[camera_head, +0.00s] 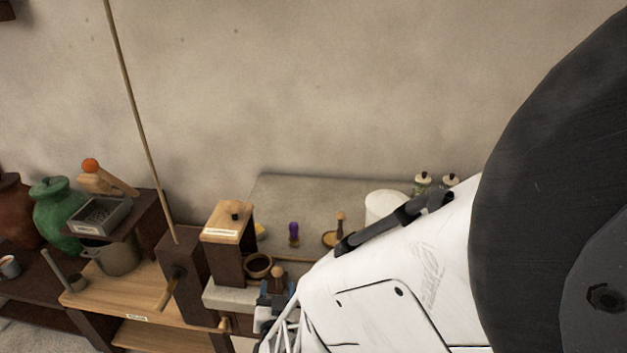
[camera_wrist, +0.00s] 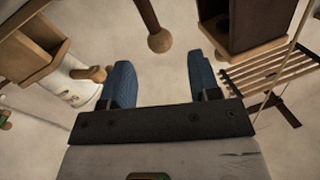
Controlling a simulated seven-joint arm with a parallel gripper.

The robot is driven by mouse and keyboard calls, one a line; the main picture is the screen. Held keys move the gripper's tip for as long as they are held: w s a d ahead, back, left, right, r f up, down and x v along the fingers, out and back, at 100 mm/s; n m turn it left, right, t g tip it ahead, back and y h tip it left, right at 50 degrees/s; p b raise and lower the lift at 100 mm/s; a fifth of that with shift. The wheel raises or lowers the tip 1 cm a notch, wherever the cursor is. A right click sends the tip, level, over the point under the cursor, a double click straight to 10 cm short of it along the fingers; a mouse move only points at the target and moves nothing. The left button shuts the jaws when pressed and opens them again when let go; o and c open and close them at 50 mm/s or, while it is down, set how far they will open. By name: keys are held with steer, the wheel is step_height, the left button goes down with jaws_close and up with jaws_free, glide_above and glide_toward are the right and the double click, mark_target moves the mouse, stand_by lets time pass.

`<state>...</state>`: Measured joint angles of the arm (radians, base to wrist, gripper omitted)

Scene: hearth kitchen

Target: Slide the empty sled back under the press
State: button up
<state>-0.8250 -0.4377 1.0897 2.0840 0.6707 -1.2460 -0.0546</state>
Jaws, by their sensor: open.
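My gripper (camera_wrist: 162,65) is open, with its two blue fingers apart and nothing between them touching. In the wrist view a round wooden knob (camera_wrist: 160,40) on a rod shows beyond the gap between the fingertips. In the head view the blue fingers (camera_head: 272,290) are partly hidden by my arm, below a small wooden knob (camera_head: 277,271). At the left a lever with an orange ball (camera_head: 91,165) rises over a grey tray (camera_head: 101,215) on a dark wooden stand. I cannot tell which part is the sled or which is the press.
A dark box with a pale lid (camera_head: 230,221) stands beside a dark post (camera_head: 183,275) with a long rod. A grey pot (camera_head: 118,257) and a green jar (camera_head: 60,215) are at left. The grey counter (camera_head: 300,195) holds small items. A slatted rack (camera_wrist: 262,75) shows in the wrist view.

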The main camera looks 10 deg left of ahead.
steer(key=shift+w, duration=0.15)
steer(key=shift+w+a, duration=0.25)
steer(key=shift+w, duration=1)
steer(key=shift+w+a, duration=0.25)
steer(key=shift+w, duration=0.95)
steer(key=shift+w+a, duration=0.25)
steer(key=shift+w, duration=1)
steer(key=shift+a, duration=0.1)
jaws_close()
